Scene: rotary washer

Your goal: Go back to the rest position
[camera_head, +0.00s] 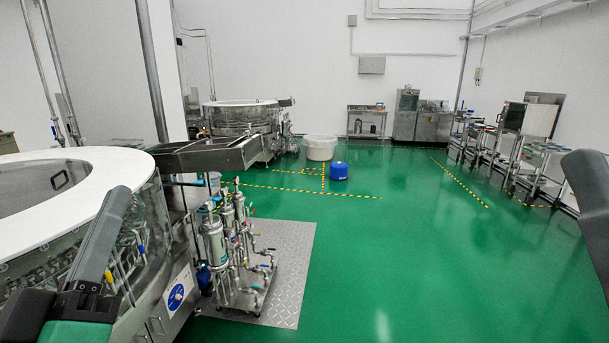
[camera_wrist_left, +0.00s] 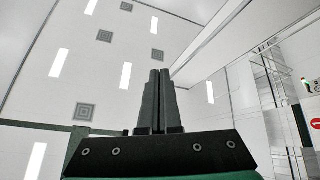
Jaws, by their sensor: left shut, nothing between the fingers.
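My left gripper (camera_head: 117,198) points up at the lower left of the head view, in front of the white-rimmed rotary washer (camera_head: 115,165). In the left wrist view, the two dark fingers of the left gripper (camera_wrist_left: 160,74) are pressed together with nothing between them. They point up toward the ceiling.
A pump skid with steel cylinders (camera_head: 215,245) stands on a metal plate (camera_head: 290,270) beside the washer. A blue drum (camera_head: 338,171) and a white tub (camera_head: 320,147) stand farther back. Carts (camera_head: 535,165) line the right wall. The green floor (camera_head: 400,260) in the middle is clear.

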